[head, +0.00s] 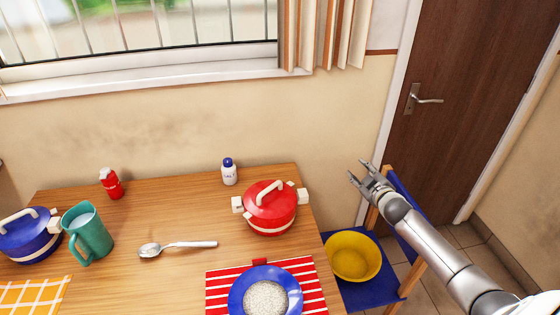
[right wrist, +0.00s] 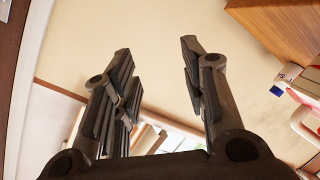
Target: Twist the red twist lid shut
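A red pot (head: 270,208) with a red lid, a white arched handle and white side grips stands at the right end of the table. A small red bottle (head: 112,186) with a pale top stands at the back left; I cannot tell which of the two carries the twist lid, nor whether either is shut. My right gripper (head: 357,171) is open and empty, to the right of the table and apart from the pot. Its two spread fingers also show in the right wrist view (right wrist: 160,75). My left gripper is not in view.
A white bottle with a blue cap (head: 229,173) stands behind the pot. A spoon (head: 178,248), a green pitcher (head: 88,236), a blue pot (head: 28,238) and a blue plate (head: 237,301) are on the wooden table (head: 155,213). A yellow bowl (head: 353,258) sits on a blue chair (head: 365,293).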

